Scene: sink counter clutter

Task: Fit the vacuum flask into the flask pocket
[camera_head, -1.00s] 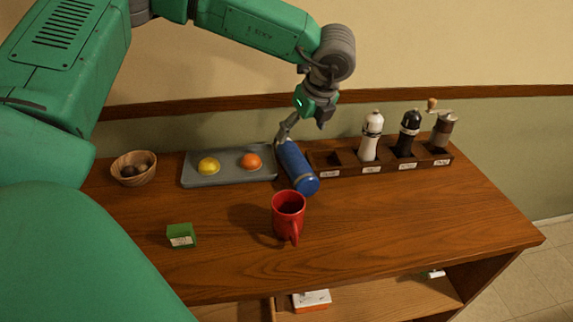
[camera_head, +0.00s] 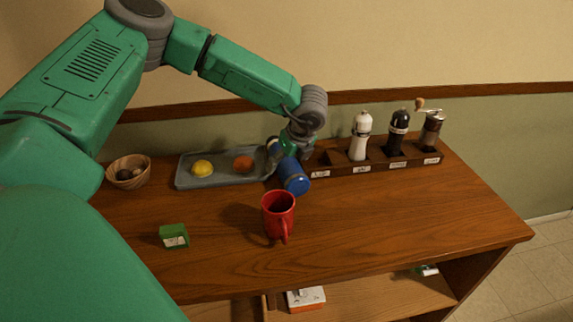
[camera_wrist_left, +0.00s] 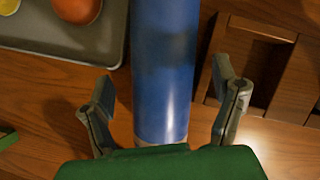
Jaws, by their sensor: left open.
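The blue vacuum flask (camera_head: 293,178) lies between the grey tray and the wooden rack in the head view. In the left wrist view the flask (camera_wrist_left: 165,75) runs between the two fingers. My left gripper (camera_wrist_left: 167,105) is open around it, with a gap on each side. In the head view my left gripper (camera_head: 290,158) hides part of the flask. The wooden rack (camera_head: 390,164) has labelled pockets. Its leftmost pocket (camera_head: 322,160) is empty, and empty compartments also show in the left wrist view (camera_wrist_left: 255,60). My right gripper is not in view.
A white mill (camera_head: 360,138), a black mill (camera_head: 397,134) and a hand grinder (camera_head: 431,130) stand in the rack. The grey tray (camera_head: 222,179) holds a lemon and an orange. A red mug (camera_head: 278,215), wooden bowl (camera_head: 128,173) and green box (camera_head: 174,236) stand nearby. The counter's right front is clear.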

